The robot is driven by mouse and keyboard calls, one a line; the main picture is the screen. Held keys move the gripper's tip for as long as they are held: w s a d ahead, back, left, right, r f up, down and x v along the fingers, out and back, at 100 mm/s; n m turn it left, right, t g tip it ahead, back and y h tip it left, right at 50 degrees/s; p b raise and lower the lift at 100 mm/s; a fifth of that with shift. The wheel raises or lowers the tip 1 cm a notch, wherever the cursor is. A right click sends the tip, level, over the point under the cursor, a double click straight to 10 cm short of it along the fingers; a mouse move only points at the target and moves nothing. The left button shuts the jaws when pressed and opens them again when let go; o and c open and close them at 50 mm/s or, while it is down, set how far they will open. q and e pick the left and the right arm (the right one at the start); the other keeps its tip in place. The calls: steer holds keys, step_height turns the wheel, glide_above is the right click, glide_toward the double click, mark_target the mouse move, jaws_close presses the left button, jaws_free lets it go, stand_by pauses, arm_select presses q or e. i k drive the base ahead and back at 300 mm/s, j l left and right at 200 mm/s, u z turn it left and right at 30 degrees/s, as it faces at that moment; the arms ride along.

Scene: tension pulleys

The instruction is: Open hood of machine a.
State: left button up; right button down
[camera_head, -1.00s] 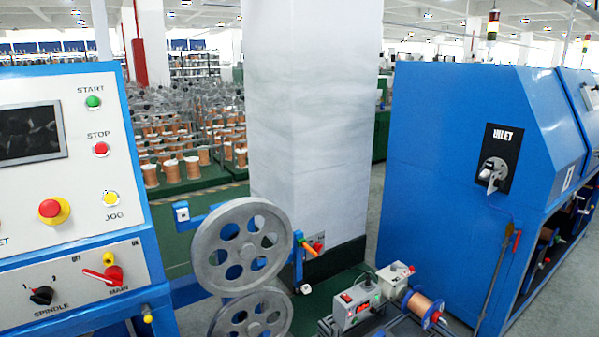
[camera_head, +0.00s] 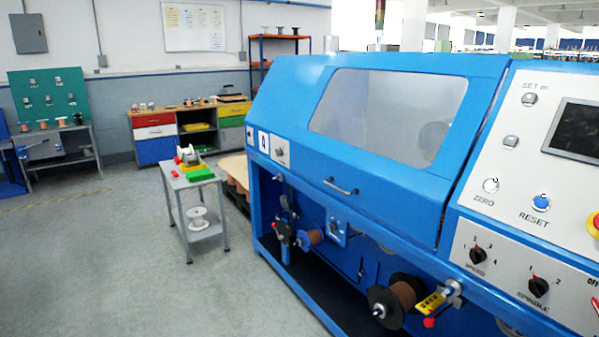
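A blue machine marked with a small "A" plate (camera_head: 263,141) fills the middle and right of the head view. Its sloped blue hood (camera_head: 360,150) has a large clear window (camera_head: 388,115) and is closed. A metal bar handle (camera_head: 340,187) sits low on the hood's front. The control panel (camera_head: 530,190), with a dark screen, knobs and buttons, is to the right of the hood. Neither of my grippers shows in the head view.
Spools (camera_head: 398,296) hang in the open bay under the hood. A small grey cart (camera_head: 193,185) stands left of the machine. A workbench with coloured drawers (camera_head: 155,133) and a green tool board (camera_head: 50,92) stand behind. The grey floor (camera_head: 110,270) at front left is clear.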

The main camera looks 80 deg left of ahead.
mark_target(412, 200)
steer(key=u, duration=2.15)
steer(key=i+u, duration=0.1)
